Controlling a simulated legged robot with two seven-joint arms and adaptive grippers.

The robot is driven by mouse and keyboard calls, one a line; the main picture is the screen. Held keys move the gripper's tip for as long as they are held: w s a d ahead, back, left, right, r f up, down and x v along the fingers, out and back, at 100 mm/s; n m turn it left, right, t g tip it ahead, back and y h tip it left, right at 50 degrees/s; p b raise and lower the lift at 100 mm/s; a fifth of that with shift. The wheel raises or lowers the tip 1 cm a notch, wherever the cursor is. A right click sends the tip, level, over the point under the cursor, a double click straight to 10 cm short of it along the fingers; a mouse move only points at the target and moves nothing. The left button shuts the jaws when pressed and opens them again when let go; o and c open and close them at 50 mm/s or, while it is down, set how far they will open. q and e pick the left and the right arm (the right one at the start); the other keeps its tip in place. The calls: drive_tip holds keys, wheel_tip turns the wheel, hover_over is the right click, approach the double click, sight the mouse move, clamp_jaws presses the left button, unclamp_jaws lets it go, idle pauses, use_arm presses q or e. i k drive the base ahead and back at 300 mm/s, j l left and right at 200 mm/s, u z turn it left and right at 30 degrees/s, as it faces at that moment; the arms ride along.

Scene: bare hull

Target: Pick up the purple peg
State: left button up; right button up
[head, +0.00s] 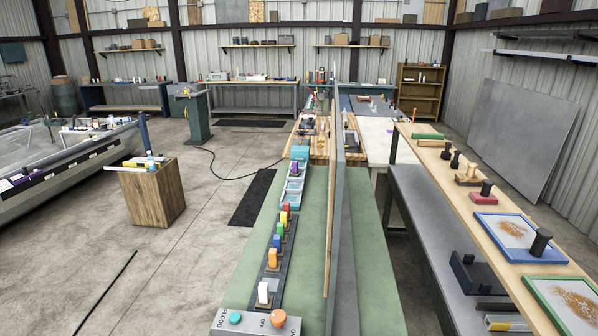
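A row of coloured pegs stands on a dark strip (266,272) along the green bench (316,240). From near to far they are a white peg (263,292), an orange peg (273,258), a blue peg (277,241), a green peg (280,229), then smaller yellow and red ones (286,208). Neither of my grippers is in view.
A tall thin upright panel (337,170) runs along the bench, right of the pegs. A grey control box (255,322) with buttons is at the near end. A wooden shelf (480,210) with stamps and frames stands right. Open concrete floor lies left, with a wooden block (152,195).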

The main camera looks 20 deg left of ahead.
sight(295, 173)
drive_tip(key=j+u, duration=0.3)
drive_tip(key=i+j+u, duration=0.15)
drive_tip(key=j+u, duration=0.15)
drive_tip(key=i+j+u, duration=0.1)
drive_tip(key=j+u, duration=0.2)
drive_tip(key=j, duration=0.15)
drive_tip(key=i+j+u, duration=0.15)
drive_tip(key=j+u, duration=0.15)
drive_tip(key=i+j+u, duration=0.9)
drive_tip(key=i+u, duration=0.15)
drive_tip(key=i+z, duration=0.3)
drive_tip(key=i, duration=0.2)
drive_tip(key=i+j+z, duration=0.15)
drive_tip(key=i+z, duration=0.15)
drive_tip(key=i, duration=0.15)
drive_tip(key=i+l+z, duration=0.25)
drive_tip(key=i+z, duration=0.75)
drive_tip(key=i, duration=0.15)
drive_tip(key=i+j+z, duration=0.2)
drive_tip(key=i+z, duration=0.3)
drive_tip(key=i, duration=0.05)
